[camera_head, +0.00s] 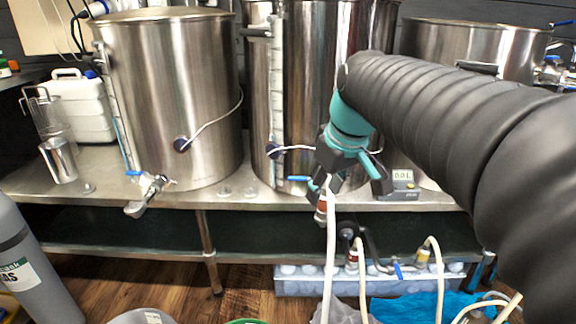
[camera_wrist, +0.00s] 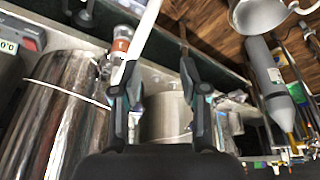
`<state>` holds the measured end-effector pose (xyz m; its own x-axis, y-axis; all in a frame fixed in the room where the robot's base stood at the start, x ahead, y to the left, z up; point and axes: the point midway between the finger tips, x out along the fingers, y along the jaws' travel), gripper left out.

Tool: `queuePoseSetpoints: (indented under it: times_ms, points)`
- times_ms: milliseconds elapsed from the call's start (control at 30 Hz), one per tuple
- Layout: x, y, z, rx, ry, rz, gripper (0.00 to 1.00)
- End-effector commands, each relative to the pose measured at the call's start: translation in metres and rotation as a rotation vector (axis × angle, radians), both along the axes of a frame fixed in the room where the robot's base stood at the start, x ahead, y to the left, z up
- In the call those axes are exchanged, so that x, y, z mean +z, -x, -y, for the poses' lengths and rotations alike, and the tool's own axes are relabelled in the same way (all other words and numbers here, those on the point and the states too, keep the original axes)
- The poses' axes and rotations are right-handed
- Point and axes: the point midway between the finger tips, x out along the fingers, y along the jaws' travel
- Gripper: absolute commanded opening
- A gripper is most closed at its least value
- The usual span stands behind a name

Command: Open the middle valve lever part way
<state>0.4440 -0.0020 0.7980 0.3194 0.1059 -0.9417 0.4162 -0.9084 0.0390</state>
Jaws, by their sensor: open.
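The middle valve lever (camera_head: 298,178) is a short blue handle low on the front of the middle steel kettle (camera_head: 262,110). Its valve body is mostly hidden behind my gripper in the head view. A red fitting (camera_head: 321,208) with a white hose hangs below it, and the fitting also shows in the wrist view (camera_wrist: 121,45). My gripper (camera_head: 348,180) is in front of the kettle, just right of the lever, with its fingers spread. In the wrist view my gripper (camera_wrist: 158,72) has nothing between its fingertips. I cannot tell whether a finger touches the valve.
The left kettle (camera_head: 170,100) has its own valve (camera_head: 148,192) with a blue lever. A small scale (camera_head: 402,184) stands right of my gripper. A white jug (camera_head: 80,105) and metal cup (camera_head: 58,160) stand left. Hoses and a plastic bin (camera_head: 300,284) are below the bench.

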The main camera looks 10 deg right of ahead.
Motion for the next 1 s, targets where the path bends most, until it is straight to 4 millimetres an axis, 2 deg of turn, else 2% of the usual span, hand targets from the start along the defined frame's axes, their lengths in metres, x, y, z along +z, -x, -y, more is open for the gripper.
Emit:
queuePoseSetpoints:
  times_ms: [33, 300, 467, 600, 800, 1000]
  points:
    - [0.008, -0.021, 0.002, 0.045, 0.001, -0.012, 0.44]
    - [0.033, -0.114, 0.016, 0.338, -0.009, -0.05, 0.44]
    - [0.034, -0.166, 0.029, 0.523, -0.024, -0.052, 0.44]
    - [0.027, -0.205, 0.042, 0.683, -0.041, -0.041, 0.44]
    - [0.014, -0.241, 0.056, 0.861, -0.059, -0.015, 0.44]
    - [0.006, -0.254, 0.062, 0.939, -0.067, 0.0, 0.44]
